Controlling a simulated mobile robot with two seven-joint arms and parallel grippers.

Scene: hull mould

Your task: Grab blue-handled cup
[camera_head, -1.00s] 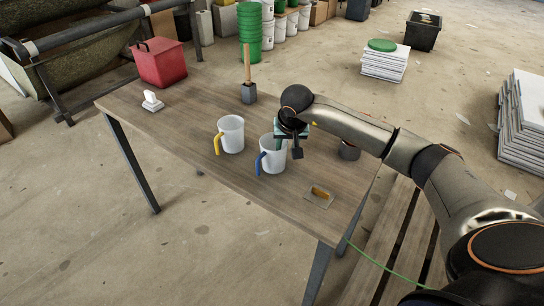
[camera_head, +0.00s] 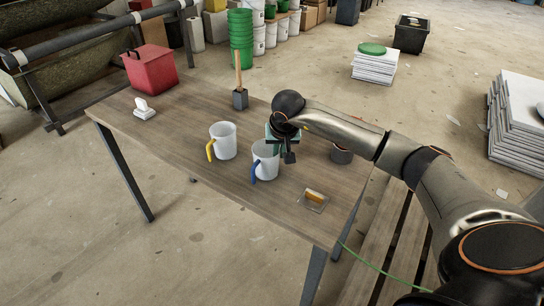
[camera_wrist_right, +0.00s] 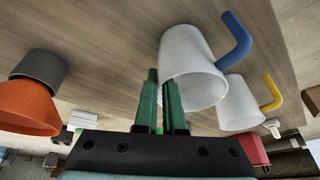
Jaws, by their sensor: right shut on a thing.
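The white cup with the blue handle (camera_head: 265,161) stands on the wooden table (camera_head: 180,140), its handle towards the left front. It also shows in the right wrist view (camera_wrist_right: 190,70), tipped over by the camera angle. My right gripper (camera_head: 279,146) is at its right rim. In the wrist view its green fingers (camera_wrist_right: 162,100) are shut on the cup's wall, one finger in front of the cup and partly hiding it. My left gripper is not in view.
A white cup with a yellow handle (camera_head: 222,142) stands close by on the left.

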